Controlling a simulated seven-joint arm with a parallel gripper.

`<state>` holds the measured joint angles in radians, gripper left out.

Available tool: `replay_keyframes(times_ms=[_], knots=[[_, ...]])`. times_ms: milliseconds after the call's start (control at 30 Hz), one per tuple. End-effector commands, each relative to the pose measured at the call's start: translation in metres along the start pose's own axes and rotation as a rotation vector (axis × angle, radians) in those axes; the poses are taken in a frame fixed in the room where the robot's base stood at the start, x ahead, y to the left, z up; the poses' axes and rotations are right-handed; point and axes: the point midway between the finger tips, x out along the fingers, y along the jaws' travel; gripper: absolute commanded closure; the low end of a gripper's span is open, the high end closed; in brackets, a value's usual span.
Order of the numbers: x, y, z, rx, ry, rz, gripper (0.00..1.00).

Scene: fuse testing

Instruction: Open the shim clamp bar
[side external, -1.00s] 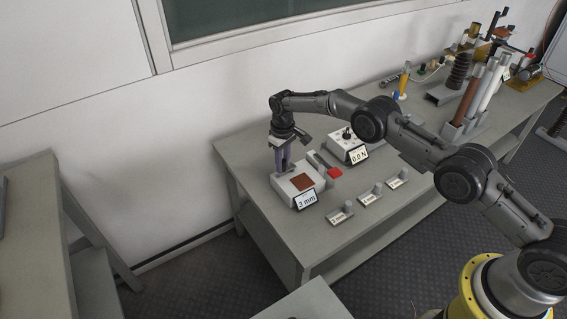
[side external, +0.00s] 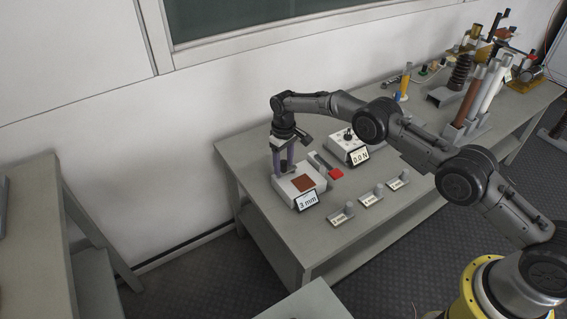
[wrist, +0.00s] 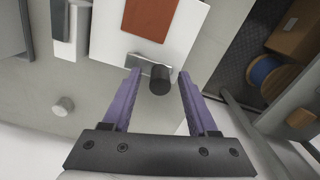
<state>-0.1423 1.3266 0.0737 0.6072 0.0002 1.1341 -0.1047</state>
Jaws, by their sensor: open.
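A white block (side external: 285,188) with a brown pad on top and a "3 mm" sign (side external: 307,201) stands on the bench; the block also shows in the wrist view (wrist: 115,30). At its edge is a grey bar (wrist: 139,62), apparently the shim clamp bar, with a dark round knob (wrist: 160,83). My gripper (wrist: 158,74) is open, its purple fingers on either side of the knob with gaps visible. In the side view my gripper (side external: 284,170) points down at the block's back end and hides the bar.
A "0.0 N" box (side external: 348,145) and a red pad (side external: 336,174) are to the right. Several labelled grey holders (side external: 371,196) line the bench front. Tall cylinders (side external: 470,95) stand at the far right. Bare bench (side external: 243,172) lies left of the block.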

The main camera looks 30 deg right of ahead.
Motion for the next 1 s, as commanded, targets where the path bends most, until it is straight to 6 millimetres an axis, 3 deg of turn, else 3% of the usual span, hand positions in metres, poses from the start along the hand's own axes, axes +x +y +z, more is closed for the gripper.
replay_keyframes(times_ms=[167, 600, 800, 1000], knots=[[-0.020, 0.000, -0.001, 0.000, 0.004, 0.000, 0.41], [-0.110, 0.000, -0.001, 0.000, 0.004, 0.000, 0.41], [-0.132, 0.000, -0.001, 0.000, 0.003, 0.000, 0.41], [-0.138, 0.000, 0.000, 0.000, 0.002, 0.000, 0.41]])
